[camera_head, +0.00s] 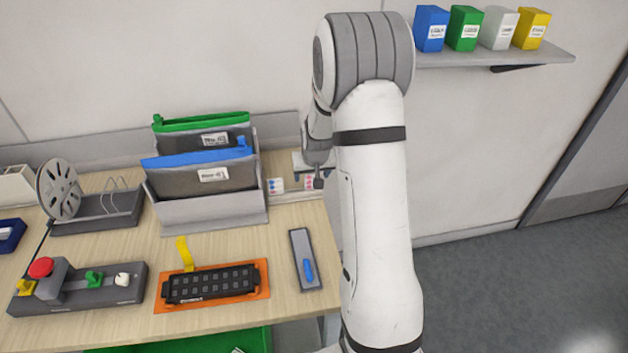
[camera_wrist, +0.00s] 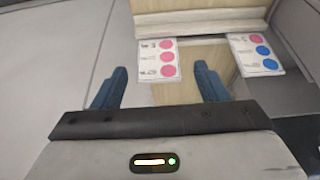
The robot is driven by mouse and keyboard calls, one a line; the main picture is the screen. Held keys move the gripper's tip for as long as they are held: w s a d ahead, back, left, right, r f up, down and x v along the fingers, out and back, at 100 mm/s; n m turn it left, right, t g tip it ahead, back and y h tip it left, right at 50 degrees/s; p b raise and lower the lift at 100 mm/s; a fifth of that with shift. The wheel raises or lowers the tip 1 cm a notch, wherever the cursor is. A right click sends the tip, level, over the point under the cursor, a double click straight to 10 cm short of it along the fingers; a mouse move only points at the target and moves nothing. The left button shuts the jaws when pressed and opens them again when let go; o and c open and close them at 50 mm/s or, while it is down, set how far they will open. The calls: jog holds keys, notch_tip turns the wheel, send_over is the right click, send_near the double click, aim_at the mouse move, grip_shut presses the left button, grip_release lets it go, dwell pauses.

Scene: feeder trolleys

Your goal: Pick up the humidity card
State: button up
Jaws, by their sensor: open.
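Two white cards with coloured dots lie side by side in the wrist view. One card (camera_wrist: 148,58) has only pink dots and appears between my fingertips in the picture. The other card (camera_wrist: 255,54) has pink and blue dots and lies to the right, outside the fingers. Which one is the humidity card I cannot tell from the small print. My gripper (camera_wrist: 160,74) is open and empty, with a dark blue finger on each side. In the head view the cards (camera_head: 276,185) show small at the table's back right, partly hidden by my arm.
A grey file rack (camera_head: 210,212) with two folders stands beside the cards. In front are a black device on an orange mat (camera_head: 165,305), a grey tray with a blue tool (camera_head: 300,245), and a control box (camera_head: 60,300). A shelf (camera_head: 540,57) holds coloured boxes.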

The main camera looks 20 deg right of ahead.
jog(key=shift+x, duration=1.4)
jog(key=shift+d, duration=0.1)
jog(key=shift+c, duration=0.6)
jog(key=c, duration=0.9)
